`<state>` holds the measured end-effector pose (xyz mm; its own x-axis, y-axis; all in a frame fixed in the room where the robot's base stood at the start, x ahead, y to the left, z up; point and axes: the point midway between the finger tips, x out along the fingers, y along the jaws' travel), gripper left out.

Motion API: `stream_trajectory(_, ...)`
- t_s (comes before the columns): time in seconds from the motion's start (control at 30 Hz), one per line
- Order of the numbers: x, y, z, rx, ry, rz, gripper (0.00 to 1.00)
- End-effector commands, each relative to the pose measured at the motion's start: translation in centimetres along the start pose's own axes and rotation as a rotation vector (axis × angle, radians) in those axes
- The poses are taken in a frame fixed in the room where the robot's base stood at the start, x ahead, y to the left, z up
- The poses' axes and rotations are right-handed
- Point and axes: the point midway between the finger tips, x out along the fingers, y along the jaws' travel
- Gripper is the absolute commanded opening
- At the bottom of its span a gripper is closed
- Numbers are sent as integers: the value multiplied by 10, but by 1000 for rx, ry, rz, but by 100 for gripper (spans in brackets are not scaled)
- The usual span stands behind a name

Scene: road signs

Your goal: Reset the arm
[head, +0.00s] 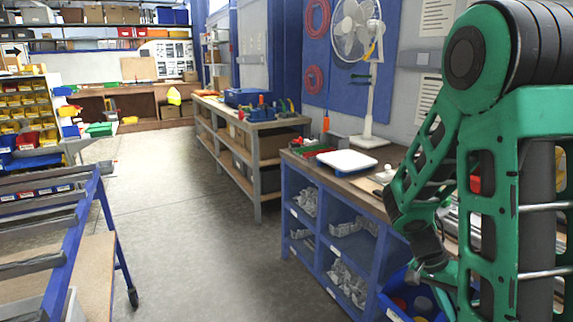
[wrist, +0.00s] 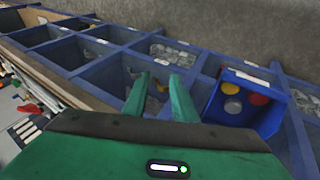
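My green arm (head: 500,160) fills the right side of the head view, folded with its lower part reaching down beside the blue shelf unit. In the wrist view the two green fingers of my gripper (wrist: 160,80) stand apart with nothing held between them. They point toward the open compartments of the blue shelf unit (wrist: 118,53). In the head view the fingers are hard to make out low at the right.
A blue bin (wrist: 216,103) with round red, grey and yellow pieces sits close right of my fingers. The workbench (head: 330,170) carries a white fan (head: 357,35) and a white-topped box (head: 347,162). A blue-framed cart (head: 75,235) stands left; the middle floor is clear.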

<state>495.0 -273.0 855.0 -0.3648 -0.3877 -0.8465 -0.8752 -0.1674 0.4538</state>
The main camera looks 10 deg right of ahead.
Motion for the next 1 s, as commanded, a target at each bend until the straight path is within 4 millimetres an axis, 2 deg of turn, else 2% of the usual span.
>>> stream_trajectory(0.3,-47,37,27,-248,-133,-210,25)
stream_trajectory(0.6,-87,76,57,-518,-155,-425,25)
stream_trajectory(0.8,-105,96,74,-668,-128,-530,25)
stream_trajectory(1.0,-111,104,82,-730,-112,-567,25)
